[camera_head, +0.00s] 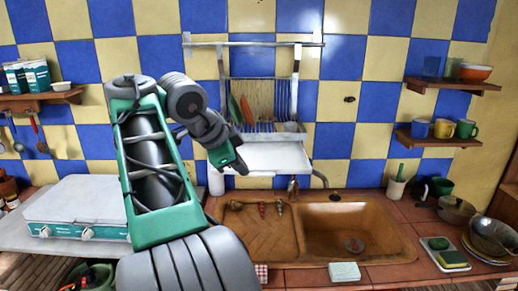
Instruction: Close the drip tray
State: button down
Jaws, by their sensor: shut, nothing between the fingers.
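The drip tray (285,157) is a white, shallow tray under the wall-mounted wire dish rack (265,100). It sticks out from the wall above the sink. My gripper (241,168) is at the tray's left front part and covers that corner. Its fingers are shut and empty. I cannot tell whether they touch the tray. Part of the tray's left side is hidden behind my gripper and wrist.
A brown sink (345,230) with a tap lies below the rack. A white stove (75,210) is at the left. Shelves with cups (443,128) hang at the right. Pots (457,210) and a sponge tray (445,255) stand on the right counter.

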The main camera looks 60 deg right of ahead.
jog(key=d+f+m+b, duration=0.1)
jog(key=d+f+b, duration=0.3)
jog(key=d+f, duration=0.3)
jog(key=shift+d+b, duration=0.3)
jog(key=shift+d, duration=0.95)
jog(key=shift+s+f, duration=0.1)
jog(key=shift+d, duration=0.1)
